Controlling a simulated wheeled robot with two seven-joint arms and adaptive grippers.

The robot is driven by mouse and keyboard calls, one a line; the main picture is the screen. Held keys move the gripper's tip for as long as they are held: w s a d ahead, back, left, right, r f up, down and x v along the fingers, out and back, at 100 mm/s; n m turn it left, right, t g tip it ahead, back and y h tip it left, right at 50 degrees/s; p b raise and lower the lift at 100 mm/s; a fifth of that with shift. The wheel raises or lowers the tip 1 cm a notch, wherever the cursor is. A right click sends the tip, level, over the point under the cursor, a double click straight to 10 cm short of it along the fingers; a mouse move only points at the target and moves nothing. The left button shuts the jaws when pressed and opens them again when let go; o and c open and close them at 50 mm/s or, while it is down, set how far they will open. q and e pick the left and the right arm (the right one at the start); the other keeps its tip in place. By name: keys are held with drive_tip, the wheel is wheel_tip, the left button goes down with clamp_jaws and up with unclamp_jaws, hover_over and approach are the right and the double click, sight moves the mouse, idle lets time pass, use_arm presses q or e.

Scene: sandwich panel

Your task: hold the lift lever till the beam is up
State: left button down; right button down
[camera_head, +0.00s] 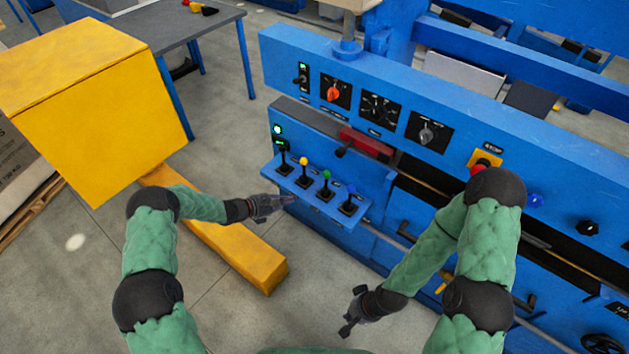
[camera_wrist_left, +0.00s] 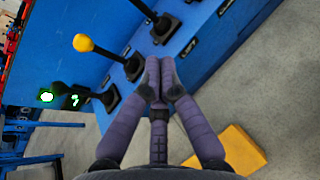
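A blue shelf (camera_head: 318,196) on the panel front carries a row of levers: a black-knobbed lever (camera_head: 282,160), a yellow-knobbed lever (camera_head: 304,168), a green-knobbed lever (camera_head: 326,181) and a blue-knobbed lever (camera_head: 350,197). My left gripper (camera_head: 284,200) is just in front of the shelf's left part. In the left wrist view its fingertips (camera_wrist_left: 160,78) are together with nothing visible between them, and the yellow-knobbed lever (camera_wrist_left: 105,55) stands beyond. My right gripper (camera_head: 347,318) hangs low, empty and open.
Above the levers are a red-knobbed dial (camera_head: 333,93), a grey dial (camera_head: 427,134) and a red stop button (camera_head: 478,167). Green lights (camera_head: 278,130) glow left of the shelf. A yellow block (camera_head: 92,95) stands left, with a yellow bar (camera_head: 238,254) along the floor.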

sight(326, 184)
use_arm(q)
drive_tip(key=shift+w+a+r+n+t, duration=0.15)
drive_tip(key=shift+w+a+r+t, duration=0.1)
drive_tip(key=shift+w+r, duration=0.15)
drive_tip(key=shift+w+a+r+n+t, duration=0.15)
drive_tip(key=shift+w+r+t, duration=0.15)
drive_tip(key=shift+w, duration=0.15)
